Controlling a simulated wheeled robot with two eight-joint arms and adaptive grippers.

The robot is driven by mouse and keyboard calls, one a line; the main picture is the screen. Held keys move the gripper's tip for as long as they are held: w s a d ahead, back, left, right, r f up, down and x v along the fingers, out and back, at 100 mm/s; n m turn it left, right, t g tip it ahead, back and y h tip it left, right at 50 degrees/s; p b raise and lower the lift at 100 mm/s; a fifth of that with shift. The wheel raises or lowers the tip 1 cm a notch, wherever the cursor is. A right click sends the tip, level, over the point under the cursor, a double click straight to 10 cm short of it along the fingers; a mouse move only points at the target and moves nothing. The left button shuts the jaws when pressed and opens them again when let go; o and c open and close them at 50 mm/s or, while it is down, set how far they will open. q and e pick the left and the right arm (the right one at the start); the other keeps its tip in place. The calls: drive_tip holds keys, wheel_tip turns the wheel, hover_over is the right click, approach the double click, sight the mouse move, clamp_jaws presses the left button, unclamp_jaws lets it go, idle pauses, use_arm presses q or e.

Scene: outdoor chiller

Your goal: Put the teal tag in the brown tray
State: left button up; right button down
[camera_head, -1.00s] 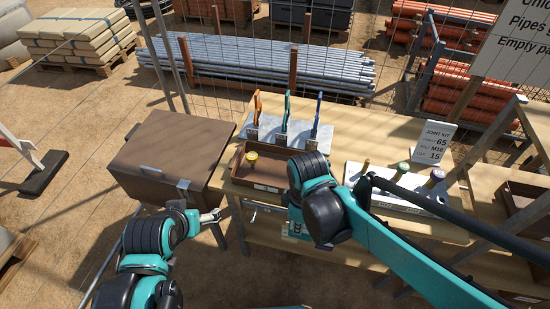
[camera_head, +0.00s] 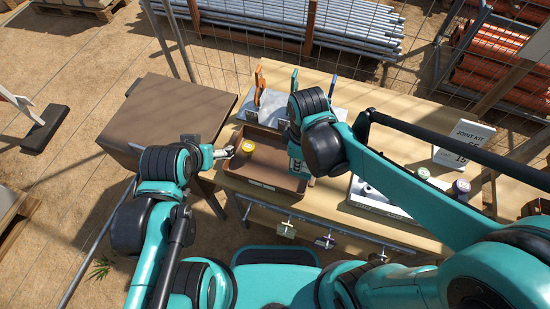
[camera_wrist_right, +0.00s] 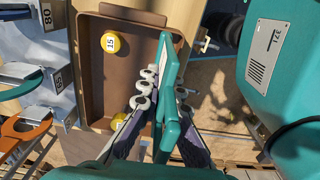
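The brown tray (camera_head: 262,180) stands on the wooden table in the head view, with a yellow cap (camera_head: 247,146) in it. In the right wrist view the tray (camera_wrist_right: 90,60) holds two yellow caps, one marked 15 (camera_wrist_right: 111,43). My right gripper (camera_head: 298,165) is over the tray's right part. In the wrist view its fingers (camera_wrist_right: 165,95) are closed around the flat teal tag (camera_wrist_right: 170,65), which hangs in front of the tray floor. Whether the tag touches the tray cannot be told. My left gripper (camera_head: 224,152) is by the tray's left edge; its opening is unclear.
Upright tools, including an orange one (camera_head: 260,82), stand behind the tray. A white holder (camera_head: 375,197) with caps is to the right. A brown chest (camera_head: 170,115) is left.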

drive_tip(key=shift+w+a+f+b, duration=0.55)
drive_tip(key=shift+w+a+f, duration=0.3)
drive_tip(key=shift+a+f, duration=0.5)
drive_tip(key=shift+w+a+f+b, duration=0.55)
drive_tip(key=shift+w+a+f, duration=0.35)
drive_tip(key=shift+f, duration=0.8)
drive_tip(key=shift+w+a+f+b, duration=0.55)
drive_tip(key=shift+w+a+f, duration=0.25)
drive_tip(key=shift+a+f, duration=0.55)
drive_tip(key=shift+d+f, duration=0.15)
drive_tip(key=shift+d, duration=0.1)
drive_tip(key=shift+s, duration=0.1)
drive_tip(key=shift+f, duration=0.2)
drive_tip(key=c, duration=1.7)
unclamp_jaws()
drive_tip(key=shift+r, duration=0.15)
